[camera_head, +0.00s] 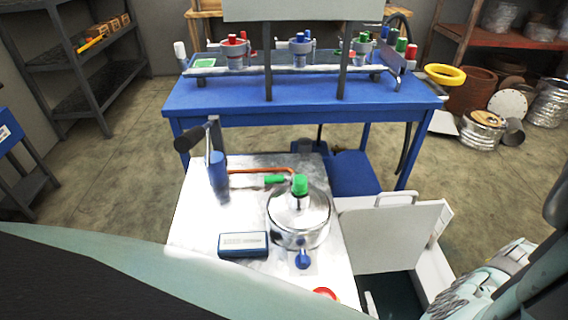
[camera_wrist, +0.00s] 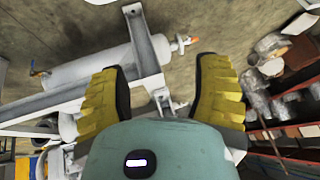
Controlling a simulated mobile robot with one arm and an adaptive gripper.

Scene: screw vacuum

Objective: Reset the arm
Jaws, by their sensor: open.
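My gripper (camera_wrist: 162,100) shows in the wrist view with its two yellow ribbed fingers spread wide apart. Nothing is between the fingers; the floor and a grey metal frame show beyond them. In the head view my gripper is not visible; a pale arm link of mine fills the lower right corner. A silver vacuum pot (camera_head: 290,222) with a green knob (camera_head: 300,185) and a blue valve stands on the metal-topped table, apart from my gripper.
The metal-topped table (camera_head: 195,232) also bears a blue box (camera_head: 243,244). A blue workbench (camera_head: 220,100) stands behind it. Shelves (camera_head: 78,60) stand left; metal cans (camera_head: 482,132) crowd the right. Floor between them is mostly clear. The wrist view shows a white cylinder (camera_wrist: 88,68).

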